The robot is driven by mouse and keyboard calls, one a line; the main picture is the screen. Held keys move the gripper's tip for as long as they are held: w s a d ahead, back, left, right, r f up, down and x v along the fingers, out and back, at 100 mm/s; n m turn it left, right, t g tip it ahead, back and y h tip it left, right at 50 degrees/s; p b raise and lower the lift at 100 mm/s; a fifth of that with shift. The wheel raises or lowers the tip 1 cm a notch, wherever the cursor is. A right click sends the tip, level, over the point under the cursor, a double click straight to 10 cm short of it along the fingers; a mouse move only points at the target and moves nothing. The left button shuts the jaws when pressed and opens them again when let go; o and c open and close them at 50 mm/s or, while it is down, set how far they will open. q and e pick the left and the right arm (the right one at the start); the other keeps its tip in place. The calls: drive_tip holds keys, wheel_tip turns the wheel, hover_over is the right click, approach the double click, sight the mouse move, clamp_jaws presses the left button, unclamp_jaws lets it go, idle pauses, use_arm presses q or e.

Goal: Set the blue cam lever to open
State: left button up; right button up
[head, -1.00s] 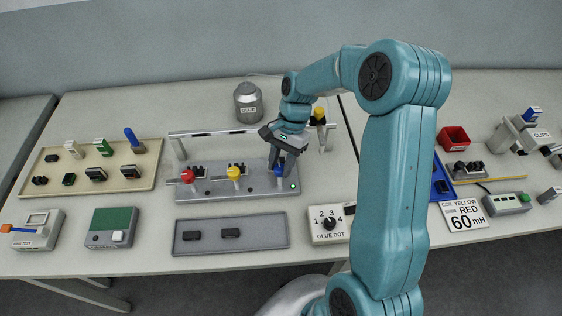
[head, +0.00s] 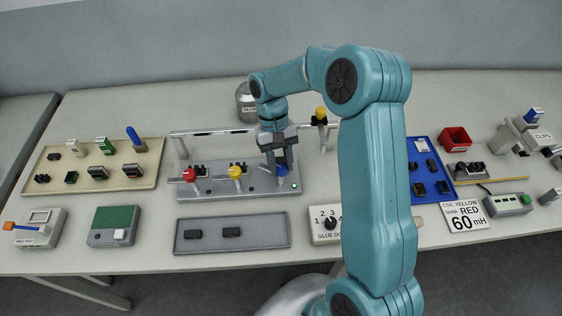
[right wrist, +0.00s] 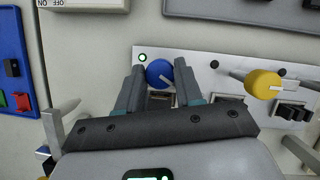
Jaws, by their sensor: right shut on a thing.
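The blue cam lever (head: 282,172) is at the right end of the grey fixture plate (head: 216,188), beside a small green light (head: 294,186). My right gripper (head: 281,166) is down over it. In the right wrist view the round blue knob (right wrist: 160,72) sits between the two fingertips of my right gripper (right wrist: 161,80), which is shut on it. The lever's pale arm points down and right in that view. The yellow lever (head: 236,172) and red lever (head: 189,175) stand to the left on the same plate. My left gripper is not in view.
A metal rail (head: 212,132) runs behind the fixture. In front are a dark grey tray (head: 215,244) with two black parts and the glue dot box (head: 326,224). A beige tray (head: 65,185) is at left, a blue tray (head: 428,150) at right.

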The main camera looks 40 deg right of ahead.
drive_tip(key=n+h, duration=0.1)
drive_tip(key=n, duration=0.2)
drive_tip(key=n+h, duration=0.1)
drive_tip(key=n, duration=0.1)
drive_tip(key=shift+w+r+n+b, duration=0.15)
drive_tip(key=shift+n+b, duration=0.2)
drive_tip(key=shift+n, duration=0.05)
drive_tip(key=shift+h, duration=0.3)
drive_tip(key=o, duration=1)
drive_tip(key=shift+a, duration=0.1)
drive_tip(key=v, duration=1.6)
drive_tip(key=shift+w, duration=0.15)
